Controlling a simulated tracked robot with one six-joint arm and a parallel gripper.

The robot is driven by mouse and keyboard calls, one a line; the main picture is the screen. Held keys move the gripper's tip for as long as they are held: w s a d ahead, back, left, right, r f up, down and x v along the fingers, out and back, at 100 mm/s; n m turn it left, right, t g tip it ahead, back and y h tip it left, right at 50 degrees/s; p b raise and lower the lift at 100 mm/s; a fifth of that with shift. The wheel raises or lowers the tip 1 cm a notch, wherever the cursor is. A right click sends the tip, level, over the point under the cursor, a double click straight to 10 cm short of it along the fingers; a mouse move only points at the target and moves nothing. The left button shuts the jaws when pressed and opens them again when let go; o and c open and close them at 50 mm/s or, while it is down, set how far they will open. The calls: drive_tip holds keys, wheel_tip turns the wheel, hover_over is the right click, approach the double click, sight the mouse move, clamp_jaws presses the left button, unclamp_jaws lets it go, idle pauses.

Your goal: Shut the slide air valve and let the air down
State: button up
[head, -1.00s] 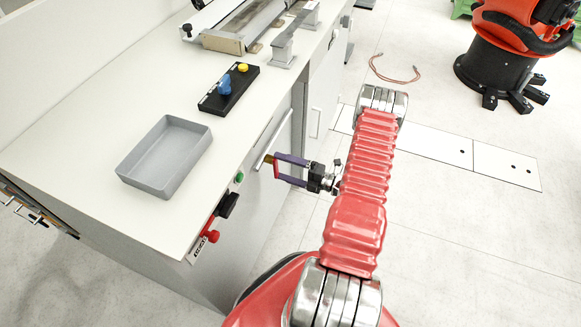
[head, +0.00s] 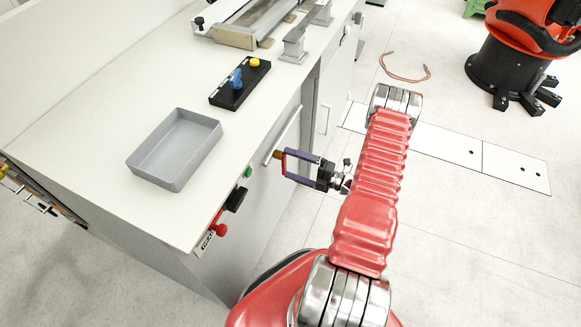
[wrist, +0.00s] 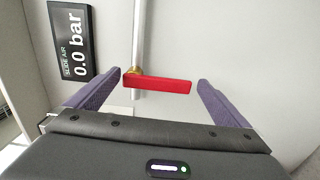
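The slide air valve has a red lever (wrist: 158,84) on a brass body (wrist: 133,72) on a silver pipe (wrist: 138,30). The lever lies crosswise to the pipe in the wrist view. A black display (wrist: 73,42) marked SLIDE AIR reads 0.0 bar. My gripper (wrist: 160,78) is open, its purple fingers on either side of the lever with small gaps at both ends. In the head view my gripper (head: 281,163) is at the bench front, with the red lever (head: 284,163) between its fingertips.
The white bench (head: 110,120) holds a grey tray (head: 150,180) and a black box with blue and yellow knobs (head: 240,88). A red button (head: 221,230) sticks out of the bench front. An orange robot (head: 510,60) stands behind on open floor.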

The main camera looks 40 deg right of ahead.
drive_tip(key=v, duration=1.3)
drive_tip(key=shift+s+d, duration=0.2)
drive_tip(key=shift+s, duration=0.1)
idle(0.3)
